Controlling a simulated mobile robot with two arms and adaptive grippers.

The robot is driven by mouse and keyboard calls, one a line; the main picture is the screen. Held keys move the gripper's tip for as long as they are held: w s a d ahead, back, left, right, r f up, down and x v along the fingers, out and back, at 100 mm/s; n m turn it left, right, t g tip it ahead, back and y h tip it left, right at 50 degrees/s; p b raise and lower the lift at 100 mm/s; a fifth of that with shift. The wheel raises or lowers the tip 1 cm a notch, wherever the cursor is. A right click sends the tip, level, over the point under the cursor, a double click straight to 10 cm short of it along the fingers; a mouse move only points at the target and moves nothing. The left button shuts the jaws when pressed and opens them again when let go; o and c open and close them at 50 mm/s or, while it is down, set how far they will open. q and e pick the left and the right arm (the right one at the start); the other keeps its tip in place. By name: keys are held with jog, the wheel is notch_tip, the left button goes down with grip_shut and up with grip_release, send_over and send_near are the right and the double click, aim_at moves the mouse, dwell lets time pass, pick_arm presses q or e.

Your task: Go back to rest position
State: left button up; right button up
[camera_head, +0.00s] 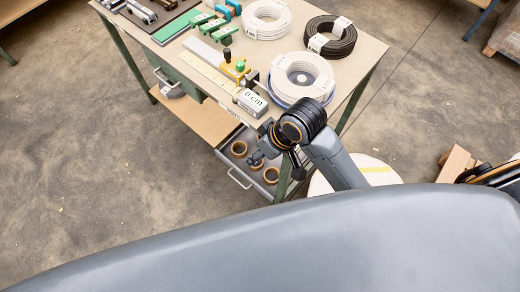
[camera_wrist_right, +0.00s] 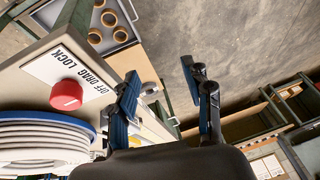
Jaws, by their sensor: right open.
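My right gripper (camera_wrist_right: 160,78) has its two blue-padded fingers spread apart with nothing between them in the right wrist view. In the head view it is small and partly hidden by its own dark wrist, beside the workbench's front right corner (camera_head: 266,140), above the open drawer. In the wrist view a red button (camera_wrist_right: 66,95) on a panel labelled "OFF DRAG LOCK" lies left of the fingers, apart from them. My left gripper is in neither view.
The workbench (camera_head: 345,85) carries a white cable coil on a blue-rimmed reel (camera_head: 303,76), a black coil (camera_head: 331,36), another white coil (camera_head: 267,19) and a "0 cm" block (camera_head: 251,101). An open drawer (camera_head: 240,178) holds several rings. Floor (camera_head: 80,150) to the left is clear.

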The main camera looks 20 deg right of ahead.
dwell(0.5)
jog(key=s+d+f+m+h, duration=0.2)
jog(key=s+d+m+h, duration=0.15)
jog(key=s+d, duration=0.75)
jog(key=s+f+x, duration=0.1)
jog(key=s+x, duration=0.2)
jog(key=x, duration=0.9)
jog(key=s+x, duration=0.3)
jog(key=x, duration=0.9)
jog(key=s+d+f+g, duration=0.1)
jog(key=s+d+f, duration=0.1)
jog(key=s+f, duration=0.6)
jog(key=s+d+f, duration=0.1)
jog(key=s+f, duration=0.8)
jog(key=f, duration=0.1)
jog(key=shift+s+d+g, duration=0.3)
jog(key=shift+d+g, duration=0.1)
